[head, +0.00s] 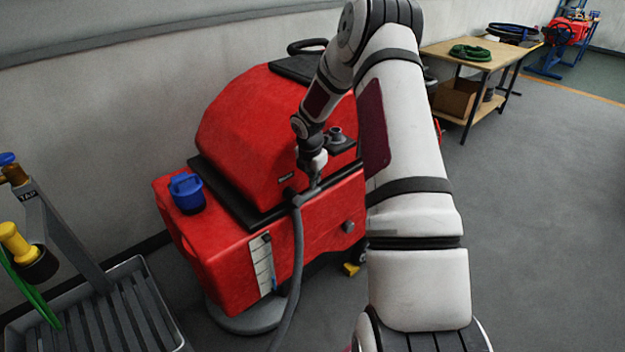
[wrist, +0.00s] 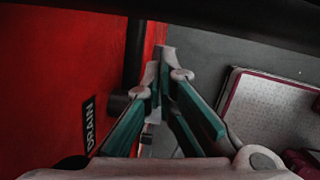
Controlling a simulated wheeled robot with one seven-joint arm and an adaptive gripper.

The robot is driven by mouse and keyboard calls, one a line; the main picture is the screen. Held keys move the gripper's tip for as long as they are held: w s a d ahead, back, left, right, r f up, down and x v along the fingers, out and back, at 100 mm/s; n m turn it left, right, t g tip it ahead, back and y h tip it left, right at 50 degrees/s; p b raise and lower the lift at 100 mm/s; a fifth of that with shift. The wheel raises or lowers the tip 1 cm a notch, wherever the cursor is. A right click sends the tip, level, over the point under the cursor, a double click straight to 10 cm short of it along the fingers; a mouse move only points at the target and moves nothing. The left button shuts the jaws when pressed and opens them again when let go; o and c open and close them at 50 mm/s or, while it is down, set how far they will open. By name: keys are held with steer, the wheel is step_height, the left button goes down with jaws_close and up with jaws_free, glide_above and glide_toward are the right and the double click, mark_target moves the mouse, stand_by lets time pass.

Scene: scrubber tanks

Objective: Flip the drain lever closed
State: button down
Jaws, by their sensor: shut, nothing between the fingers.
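The red scrubber tank (head: 275,235) stands left of my arm in the head view. In the wrist view its red wall (wrist: 60,60) fills the left side, with a black DRAIN label (wrist: 89,124). A dark round stub (wrist: 118,102) sticks out beside the label, partly behind my fingers. I cannot clearly make out the drain lever; a small pale piece (wrist: 147,136) shows below the left finger. My gripper (wrist: 165,58) is shut and empty, beside the red wall. In the head view my gripper (head: 312,172) is small, near the tank's front and the top of the grey hose.
A grey hose (head: 297,250) hangs down the tank's front. A blue cap (head: 186,191) sits on its left top. A wooden table (head: 470,55) stands at the back right. The floor on the right (head: 540,220) is clear.

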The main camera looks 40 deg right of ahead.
stand_by(0.4)
steer(key=v, duration=1.2)
steer(key=shift+r, duration=0.1)
steer(key=s+a+r+m, duration=0.4)
steer(key=s+a+r, duration=0.1)
steer(key=a+r, duration=0.35)
steer(key=s+a+r+m, duration=0.5)
steer(key=a+r, duration=0.2)
steer(key=r, duration=0.2)
steer(key=s+a+r+m+t+y, duration=0.1)
steer(key=s+a+m, duration=0.4)
steer(key=s, duration=0.5)
steer(key=s+a+r+m+t+y, duration=0.1)
steer(key=s+a+r+m+t, duration=0.1)
steer(key=s+a+m, duration=0.4)
steer(key=s+a, duration=0.2)
steer(key=s, duration=0.1)
steer(key=shift+s+r, duration=0.2)
steer(key=shift+s, duration=0.15)
